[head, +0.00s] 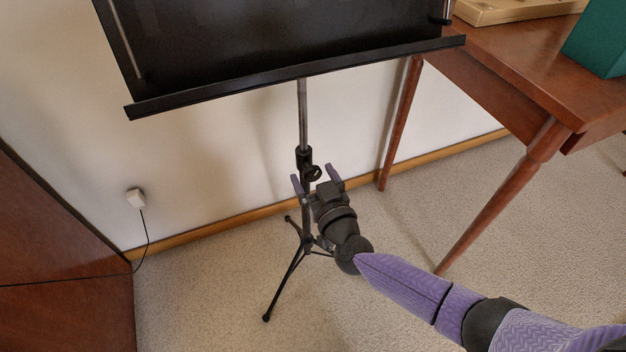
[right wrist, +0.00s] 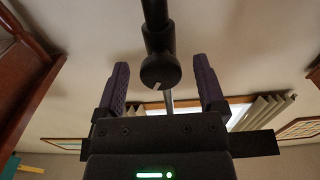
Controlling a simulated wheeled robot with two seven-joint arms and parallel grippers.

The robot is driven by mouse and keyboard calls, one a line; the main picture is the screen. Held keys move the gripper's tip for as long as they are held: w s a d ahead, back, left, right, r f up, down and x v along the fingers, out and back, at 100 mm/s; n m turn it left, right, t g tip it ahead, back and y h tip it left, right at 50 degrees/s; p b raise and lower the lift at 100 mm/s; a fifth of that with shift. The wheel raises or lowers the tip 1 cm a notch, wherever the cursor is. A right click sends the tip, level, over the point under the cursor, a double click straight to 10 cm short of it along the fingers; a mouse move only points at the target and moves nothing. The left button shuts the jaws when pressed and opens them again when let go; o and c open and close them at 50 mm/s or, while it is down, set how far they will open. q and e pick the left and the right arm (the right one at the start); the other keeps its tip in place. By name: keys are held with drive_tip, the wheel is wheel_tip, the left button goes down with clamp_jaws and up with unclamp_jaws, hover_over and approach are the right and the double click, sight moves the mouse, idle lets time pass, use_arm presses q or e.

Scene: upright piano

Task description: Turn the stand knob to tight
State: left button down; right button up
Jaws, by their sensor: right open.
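The music stand has a black desk (head: 270,40) on a thin metal pole (head: 302,112) with tripod legs (head: 284,285) on the carpet. Its round black knob (head: 312,173) sits on the collar of the pole. My right gripper (head: 316,178) is open just in front of the knob, with its two fingers to either side. In the right wrist view the knob (right wrist: 160,71) shows between the open fingers (right wrist: 162,88), with a pale mark on its face. The knob appears apart from both fingers. My left gripper is not in view.
A wooden table (head: 500,70) stands at the right, with a teal box (head: 600,40) and a light wooden object (head: 510,10) on it. A wall socket with a plug (head: 136,198) and a dark wood cabinet side (head: 60,260) are at the left. Carpet around the tripod is clear.

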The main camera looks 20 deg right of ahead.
drive_tip(key=c, duration=0.3)
clamp_jaws()
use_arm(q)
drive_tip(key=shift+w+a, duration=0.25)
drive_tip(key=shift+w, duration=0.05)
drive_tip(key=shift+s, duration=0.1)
